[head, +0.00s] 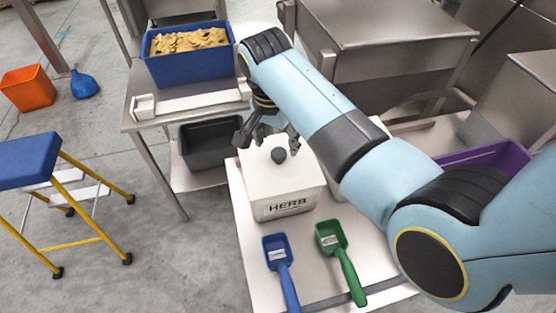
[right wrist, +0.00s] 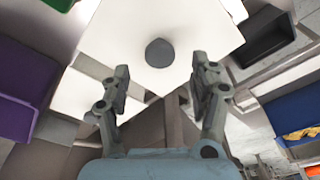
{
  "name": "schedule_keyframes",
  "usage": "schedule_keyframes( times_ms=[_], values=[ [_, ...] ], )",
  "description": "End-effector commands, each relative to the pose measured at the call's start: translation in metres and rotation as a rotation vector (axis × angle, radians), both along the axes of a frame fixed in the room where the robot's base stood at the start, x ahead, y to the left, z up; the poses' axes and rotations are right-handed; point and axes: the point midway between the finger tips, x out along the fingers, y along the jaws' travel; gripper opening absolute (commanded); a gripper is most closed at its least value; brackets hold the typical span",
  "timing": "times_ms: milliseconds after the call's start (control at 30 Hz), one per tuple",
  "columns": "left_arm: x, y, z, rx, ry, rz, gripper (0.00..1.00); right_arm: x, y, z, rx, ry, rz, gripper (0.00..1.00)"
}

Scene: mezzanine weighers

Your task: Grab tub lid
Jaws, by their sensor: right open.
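The tub lid (head: 263,165) is white with a dark round knob (head: 278,155) on top. It sits on a white tub (head: 283,206) labelled HERB in the head view. In the right wrist view the lid (right wrist: 196,27) fills the top middle, with its knob (right wrist: 159,53) ahead of and between the fingers. My right gripper (head: 264,138) is above the far part of the lid in the head view. In the right wrist view my right gripper (right wrist: 160,78) is open and empty, its fingers apart from the knob. My left gripper is not in view.
A blue scoop (head: 278,252) and a green scoop (head: 332,236) lie in front of the tub on the white table (head: 240,222). A blue bin (head: 195,69) of yellowish food stands behind left. A dark grey bin (head: 208,145) sits below it. A purple bin (head: 487,157) is at right.

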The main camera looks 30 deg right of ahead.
Motion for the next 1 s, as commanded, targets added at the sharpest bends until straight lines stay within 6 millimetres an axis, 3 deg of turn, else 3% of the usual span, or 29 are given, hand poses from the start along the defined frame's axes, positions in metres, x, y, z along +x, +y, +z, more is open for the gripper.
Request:
schedule_keyframes(
  times_ms=[133,267,433,667,1000],
  values=[
    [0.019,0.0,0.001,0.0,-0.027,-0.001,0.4,0.001,-0.002,-0.016,-0.001,0.003,0.001,0.62],
    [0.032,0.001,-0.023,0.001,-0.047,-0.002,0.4,0.003,-0.003,-0.039,-0.001,0.0,-0.001,0.62],
    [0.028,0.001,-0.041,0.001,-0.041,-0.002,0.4,0.004,-0.005,-0.052,-0.001,0.0,0.0,0.62],
    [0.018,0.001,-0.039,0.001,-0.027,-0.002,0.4,0.004,-0.005,-0.049,-0.001,0.001,0.0,0.62],
    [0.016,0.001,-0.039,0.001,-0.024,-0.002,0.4,0.004,-0.005,-0.049,-0.001,0.001,0.0,0.2]
  ],
)
